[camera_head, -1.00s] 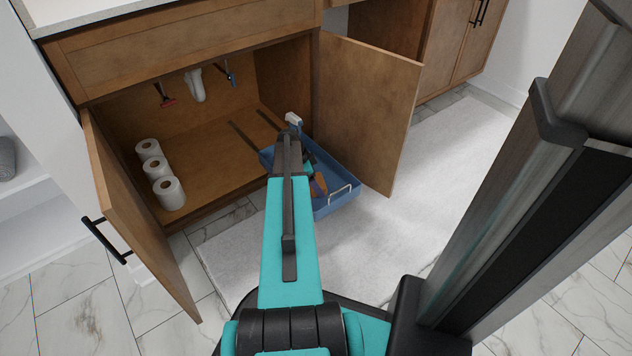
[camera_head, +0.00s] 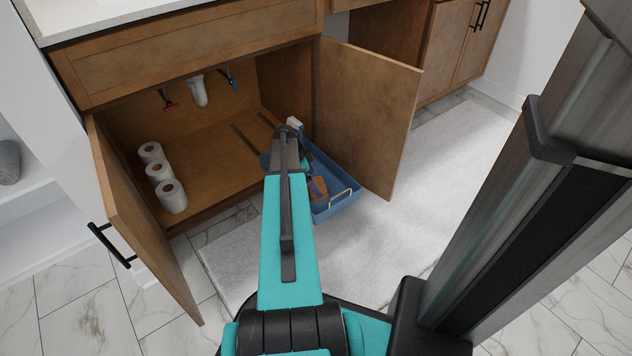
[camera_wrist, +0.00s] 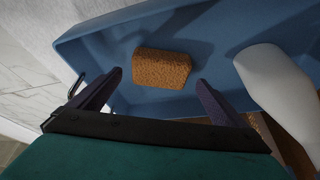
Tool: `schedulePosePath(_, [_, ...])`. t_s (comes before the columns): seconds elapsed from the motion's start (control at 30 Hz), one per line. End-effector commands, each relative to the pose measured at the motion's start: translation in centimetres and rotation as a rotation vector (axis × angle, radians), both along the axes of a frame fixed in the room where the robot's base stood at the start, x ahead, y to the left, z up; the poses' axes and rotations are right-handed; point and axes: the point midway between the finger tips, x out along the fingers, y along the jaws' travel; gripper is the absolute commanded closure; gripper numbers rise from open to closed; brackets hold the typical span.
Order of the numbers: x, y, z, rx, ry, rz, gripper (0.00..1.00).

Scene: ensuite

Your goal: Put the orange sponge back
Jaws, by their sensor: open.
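The orange sponge (camera_wrist: 162,68) lies in the blue pull-out tray (camera_wrist: 95,52), near one wall, in the wrist view. My gripper (camera_wrist: 159,80) is open, with one dark finger on either side of the sponge in the picture. I see no contact, and the height gap is hard to judge. In the head view, the tray (camera_head: 345,200) extends out of the open cabinet, and my arm hides part of it. A small orange-brown patch (camera_head: 319,186) shows there beside my gripper.
A white bottle (camera_wrist: 275,88) stands in the tray, right of the sponge. Open cabinet doors flank the opening, the left (camera_head: 140,215) and the right (camera_head: 365,115). Several toilet rolls (camera_head: 172,196) stand inside at left. A pale rug (camera_head: 430,170) covers the floor in front.

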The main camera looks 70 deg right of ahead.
Motion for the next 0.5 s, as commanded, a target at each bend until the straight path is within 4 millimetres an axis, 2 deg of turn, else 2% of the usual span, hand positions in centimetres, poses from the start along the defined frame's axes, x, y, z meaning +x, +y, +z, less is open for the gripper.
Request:
schedulePosePath(0.03, [0.3,0.2,1.3,-0.002,-0.001,0.001,0.04])
schedulePosePath(0.2, [1.1,0.8,3.8,-0.001,-0.001,0.0,0.04])
schedulePosePath(0.5, [2.3,1.6,7.0,-0.001,-0.001,0.0,0.04])
